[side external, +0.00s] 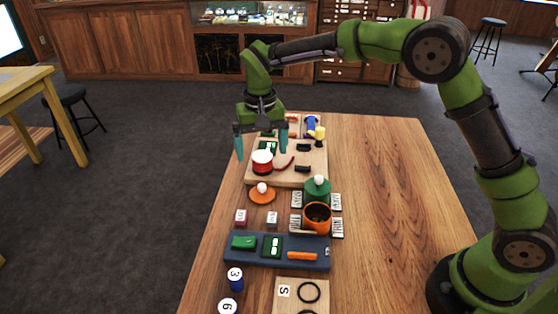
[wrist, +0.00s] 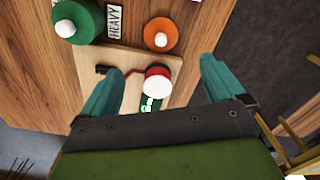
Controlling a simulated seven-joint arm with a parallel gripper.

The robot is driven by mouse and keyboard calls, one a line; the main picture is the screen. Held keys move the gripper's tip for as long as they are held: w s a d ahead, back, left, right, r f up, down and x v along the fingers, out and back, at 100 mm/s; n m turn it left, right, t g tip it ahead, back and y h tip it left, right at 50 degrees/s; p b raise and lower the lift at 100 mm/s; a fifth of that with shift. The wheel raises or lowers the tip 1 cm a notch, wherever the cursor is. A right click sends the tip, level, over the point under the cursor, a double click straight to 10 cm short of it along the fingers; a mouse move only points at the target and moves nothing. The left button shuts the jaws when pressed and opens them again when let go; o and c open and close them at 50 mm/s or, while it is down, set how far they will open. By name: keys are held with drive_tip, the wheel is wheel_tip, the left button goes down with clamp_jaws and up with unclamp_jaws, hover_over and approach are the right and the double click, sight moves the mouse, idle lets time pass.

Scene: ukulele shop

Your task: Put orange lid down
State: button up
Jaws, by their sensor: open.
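The orange lid (side external: 262,195) is a flat disc with a white knob and lies on the wooden table, in front of the wooden board. It also shows in the wrist view (wrist: 161,36), at the top, apart from my fingers. My gripper (side external: 262,152) is open and empty, above the board around the level of a red pot with a white top (side external: 262,162). In the wrist view the fingers (wrist: 160,85) are spread wide, with the red pot between and below them. The orange pot (side external: 317,218) stands open to the right of the lid.
A green lid with a white knob (side external: 318,187) sits behind the orange pot, among several label tiles (side external: 337,227). A dark blue tray (side external: 236,261) with switches is nearer the front. The right side of the table (side external: 390,190) is clear.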

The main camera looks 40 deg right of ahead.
drive_tip(key=s+d+r+t+y, duration=0.1)
drive_tip(key=s+d+r+t, duration=0.1)
drive_tip(key=s+d+r, duration=0.4)
drive_tip(key=s+d+r+t+y, duration=0.1)
drive_tip(key=s+d+r+t, duration=0.15)
drive_tip(key=s+r, duration=0.65)
drive_tip(key=s+d+f+t, duration=0.1)
drive_tip(key=s+f+t, duration=0.1)
drive_tip(key=s, duration=0.8)
drive_tip(key=shift+s+d+f+t, duration=0.15)
drive_tip(key=shift+s+f+t, duration=0.25)
drive_tip(key=shift+f, duration=0.5)
